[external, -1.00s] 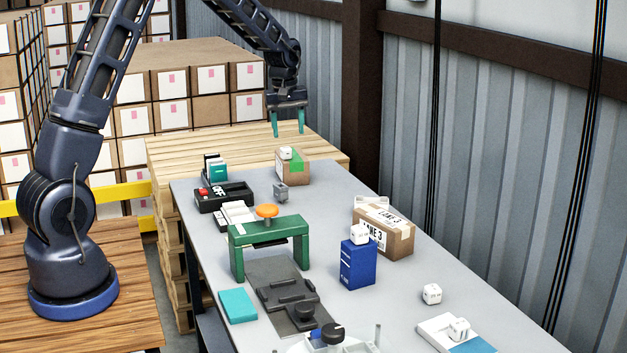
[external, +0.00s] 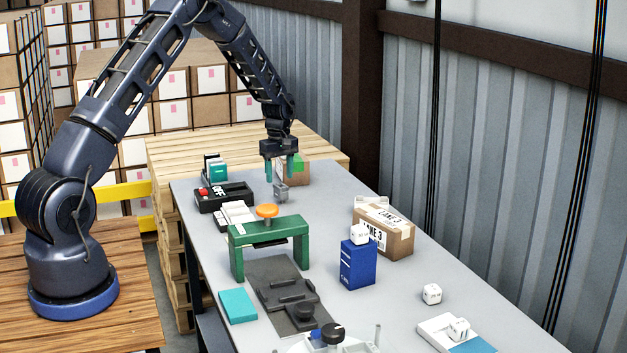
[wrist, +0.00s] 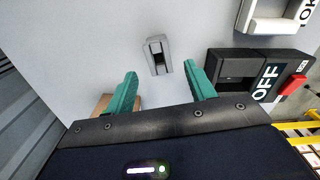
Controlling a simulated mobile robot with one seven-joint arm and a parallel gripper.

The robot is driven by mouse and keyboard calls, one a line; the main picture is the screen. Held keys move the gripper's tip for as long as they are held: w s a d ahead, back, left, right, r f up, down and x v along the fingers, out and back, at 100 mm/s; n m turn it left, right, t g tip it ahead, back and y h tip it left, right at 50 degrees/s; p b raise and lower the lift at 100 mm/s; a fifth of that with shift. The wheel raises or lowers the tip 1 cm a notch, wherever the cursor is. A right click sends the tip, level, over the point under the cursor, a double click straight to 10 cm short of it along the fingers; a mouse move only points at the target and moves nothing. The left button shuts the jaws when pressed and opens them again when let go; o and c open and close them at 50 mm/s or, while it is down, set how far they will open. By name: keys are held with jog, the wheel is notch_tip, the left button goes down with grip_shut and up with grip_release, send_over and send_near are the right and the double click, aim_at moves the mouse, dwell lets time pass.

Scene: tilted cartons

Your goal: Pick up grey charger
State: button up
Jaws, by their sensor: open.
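The grey charger (wrist: 158,56) is a small block with a dark slot, standing on the grey table. In the wrist view it lies just beyond and between my open teal fingertips. My gripper (wrist: 160,80) is open and empty. In the external view my gripper (external: 279,172) points down over the far end of the table, and the charger (external: 281,191) shows just below and partly between the fingers. I cannot tell whether the fingers touch it.
A black box marked OFF (external: 223,197) with a red button stands left of the charger. A green press frame (external: 269,233) is nearer the camera.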

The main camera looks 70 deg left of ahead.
aim_at(278, 194)
jog(key=shift+d+f, duration=0.2)
jog(key=shift+f, duration=1.6)
jog(key=shift+d+f, duration=0.15)
jog(key=shift+f, duration=1.6)
jog(key=c, duration=1.1)
